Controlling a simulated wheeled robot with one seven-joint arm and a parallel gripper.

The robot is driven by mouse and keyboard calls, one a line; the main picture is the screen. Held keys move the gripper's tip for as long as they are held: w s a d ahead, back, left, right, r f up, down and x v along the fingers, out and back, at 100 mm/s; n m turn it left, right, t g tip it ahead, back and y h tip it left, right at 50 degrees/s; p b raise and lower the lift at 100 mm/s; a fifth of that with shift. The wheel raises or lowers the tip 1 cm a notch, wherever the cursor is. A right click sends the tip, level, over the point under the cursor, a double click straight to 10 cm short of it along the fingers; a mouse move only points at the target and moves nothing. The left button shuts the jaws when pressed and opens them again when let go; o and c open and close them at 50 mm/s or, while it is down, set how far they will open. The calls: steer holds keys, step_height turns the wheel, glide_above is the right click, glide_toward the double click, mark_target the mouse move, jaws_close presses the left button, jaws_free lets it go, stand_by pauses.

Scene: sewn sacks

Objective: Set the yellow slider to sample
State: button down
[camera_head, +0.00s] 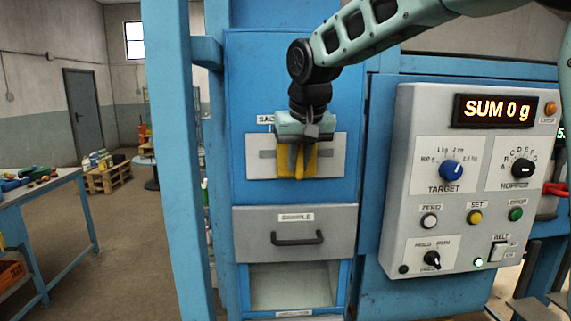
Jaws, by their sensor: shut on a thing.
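The yellow slider (311,161) sits in the slot of a light grey plate (258,168) on the blue cabinet front. It stands near the middle of the plate. My gripper (298,152) comes from above and is shut on the slider, covering much of its upper part. A label (264,119) above the plate at left begins "SAC"; the rest is hidden behind my gripper. The label at the slot's other side is not visible.
Below is a grey drawer (253,221) labelled SAMPLE with a black handle (297,239), above an open bay (292,289). A grey control box (398,205) with knobs and buttons stands out at right; its display (495,110) reads "SUM 0 g". A blue post (175,150) stands at left.

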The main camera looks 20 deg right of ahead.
steer(key=c, duration=1.4)
jaws_free()
steer(key=shift+r, duration=0.1)
steer(key=b+v, duration=0.3)
steer(key=v, duration=1.4)
steer(key=shift+a, duration=0.1)
